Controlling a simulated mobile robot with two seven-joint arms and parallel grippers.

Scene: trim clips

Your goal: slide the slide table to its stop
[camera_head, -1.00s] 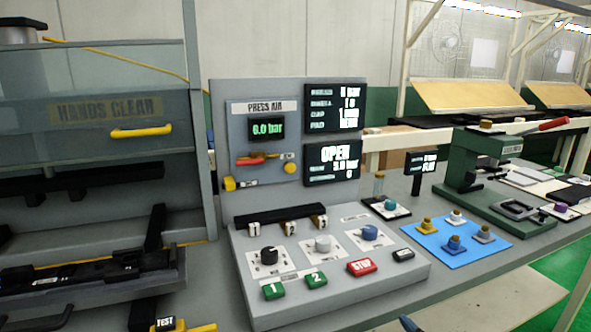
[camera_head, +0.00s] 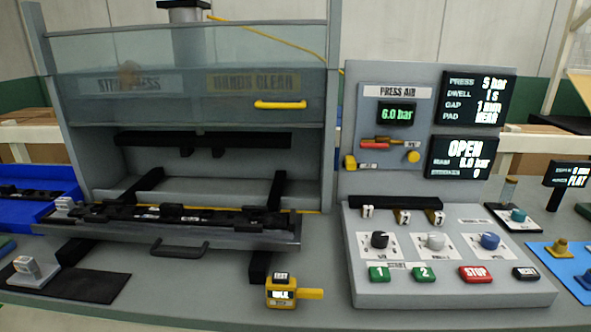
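The slide table (camera_head: 125,233) is a long dark grey plate at the front of the press, resting across two dark rails (camera_head: 262,265). A black handle (camera_head: 180,247) sticks out from its front edge. Black trim parts lie in a row along its top. The table stands out in front of the press opening, below the dark press bar (camera_head: 200,141). The clear guard with the yellow handle (camera_head: 280,105) is above the opening. Neither of my grippers shows in the head view.
The control panel (camera_head: 455,285) with buttons and knobs stands to the right. A yellow tester (camera_head: 282,292) sits on the bench before the right rail. A black mat (camera_head: 95,286) with a small block lies at the front left. A blue bin (camera_head: 35,182) is at the far left.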

